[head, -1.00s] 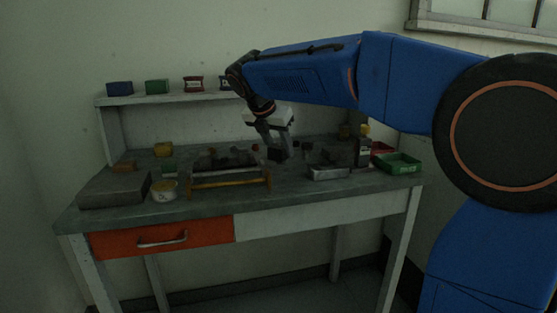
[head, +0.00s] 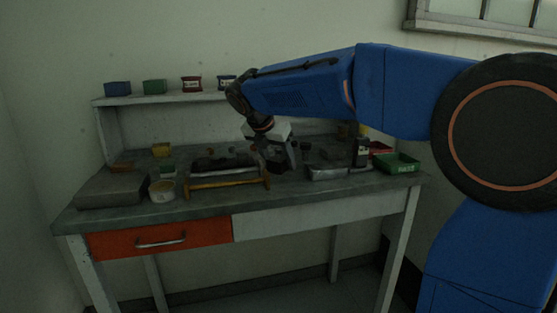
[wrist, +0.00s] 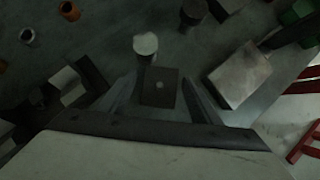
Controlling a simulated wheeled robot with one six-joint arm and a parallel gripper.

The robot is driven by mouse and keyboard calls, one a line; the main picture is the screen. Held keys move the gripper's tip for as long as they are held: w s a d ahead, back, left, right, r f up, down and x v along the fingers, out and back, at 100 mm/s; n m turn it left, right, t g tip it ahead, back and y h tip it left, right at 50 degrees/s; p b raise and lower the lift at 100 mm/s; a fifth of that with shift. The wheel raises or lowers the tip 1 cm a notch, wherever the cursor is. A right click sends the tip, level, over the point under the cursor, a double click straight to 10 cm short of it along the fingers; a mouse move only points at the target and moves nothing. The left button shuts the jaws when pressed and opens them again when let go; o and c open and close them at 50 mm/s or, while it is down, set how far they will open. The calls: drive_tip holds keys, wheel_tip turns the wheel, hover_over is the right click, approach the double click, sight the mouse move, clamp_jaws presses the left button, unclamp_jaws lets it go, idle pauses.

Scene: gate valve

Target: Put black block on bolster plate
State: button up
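The black block (wrist: 160,87) is a dark square with a small pale dot on top in the wrist view. It lies between the two fingers of my gripper (wrist: 160,100), with a gap showing on each side, so the gripper looks open around it. In the head view my gripper (head: 277,165) is low over the middle of the bench and hides the block. A flat, light grey metal plate (wrist: 241,75), probably the bolster plate, lies just right of the gripper. It also shows in the head view (head: 326,174), near the bench's front edge.
A pale round-topped peg (wrist: 145,43) stands just beyond the block. A cradle with a yellow front bar (head: 225,183) is close on the left. A green bin (head: 398,164) stands at the right. A thick grey slab (head: 110,190) lies far left.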

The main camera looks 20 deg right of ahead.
drive_tip(key=shift+r, duration=0.1)
drive_tip(key=v, duration=1.2)
drive_tip(key=s+d+f+m+y, duration=0.1)
drive_tip(key=s+d+f+m, duration=0.5)
drive_tip(key=s+f+m, duration=0.3)
drive_tip(key=s+d+f+m+y, duration=0.2)
drive_tip(key=s+d+f+m, duration=0.4)
drive_tip(key=s, duration=0.9)
wheel_tip(320, 180, down, 3)
drive_tip(key=m, duration=0.4)
drive_tip(key=shift+f+y, duration=0.2)
drive_tip(key=shift+y, duration=0.1)
drive_tip(key=shift+o, duration=0.4)
drive_tip(key=s+f+m+y, duration=0.1)
drive_tip(key=s+f+m, duration=0.6)
drive_tip(key=s+f, duration=0.1)
drive_tip(key=shift+f+m, duration=0.3)
drive_tip(key=shift+f, duration=0.3)
drive_tip(key=shift+s+d+f, duration=0.1)
drive_tip(key=shift+s+f, duration=0.1)
drive_tip(key=shift+s, duration=0.05)
